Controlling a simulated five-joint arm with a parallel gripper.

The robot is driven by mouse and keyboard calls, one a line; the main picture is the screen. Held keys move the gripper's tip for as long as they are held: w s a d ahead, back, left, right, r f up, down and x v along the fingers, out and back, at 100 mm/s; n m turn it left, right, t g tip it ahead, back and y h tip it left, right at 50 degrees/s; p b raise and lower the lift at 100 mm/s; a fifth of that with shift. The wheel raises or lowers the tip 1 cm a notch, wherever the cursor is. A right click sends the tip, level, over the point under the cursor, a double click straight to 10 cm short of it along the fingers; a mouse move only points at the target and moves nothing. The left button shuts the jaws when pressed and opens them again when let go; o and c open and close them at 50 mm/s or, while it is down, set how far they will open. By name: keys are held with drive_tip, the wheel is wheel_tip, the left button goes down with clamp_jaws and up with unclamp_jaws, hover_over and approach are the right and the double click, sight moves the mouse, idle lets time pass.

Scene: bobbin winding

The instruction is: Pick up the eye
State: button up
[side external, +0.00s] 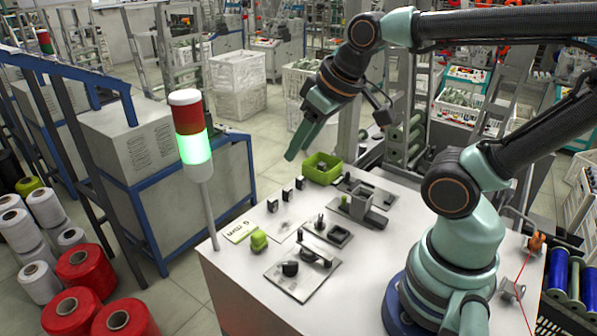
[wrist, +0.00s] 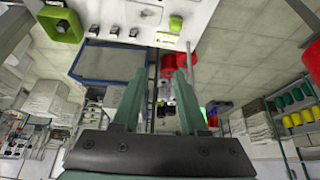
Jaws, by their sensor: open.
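Several small dark blocks with pale faces stand in a row on the white table, among them a front one (side external: 272,205), a middle one (side external: 287,195) and a back one (side external: 300,183). I cannot tell for certain which piece is the eye. The front dark block also shows at the top of the wrist view (wrist: 133,32). My gripper (side external: 298,152) is open and empty, high above the table's far left edge. In the wrist view its fingers (wrist: 157,84) are spread, with only floor and distant things between them.
A green bin (side external: 322,168) stands behind the row. A green piece (side external: 258,241), a marked card (side external: 240,231) and a metal plate with black parts (side external: 302,275) lie at the front. A signal lamp (side external: 190,125) rises at the table's left edge.

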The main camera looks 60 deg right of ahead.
drive_tip(key=w+d+f+n+g, duration=0.3)
drive_tip(key=w+d+n, duration=0.1)
drive_tip(key=w+n, duration=0.45)
drive_tip(key=n+g, duration=0.3)
drive_tip(key=n, duration=0.5)
hover_over(272, 199)
wheel_tip(272, 199, down, 10)
drive_tip(key=shift+m, duration=0.25)
drive_tip(key=f, duration=0.5)
drive_tip(key=shift+s+f, duration=0.2)
drive_tip(key=shift+f, duration=0.1)
drive_tip(key=shift+w+f, duration=0.2)
drive_tip(key=shift+f, duration=2.9)
clamp_jaws()
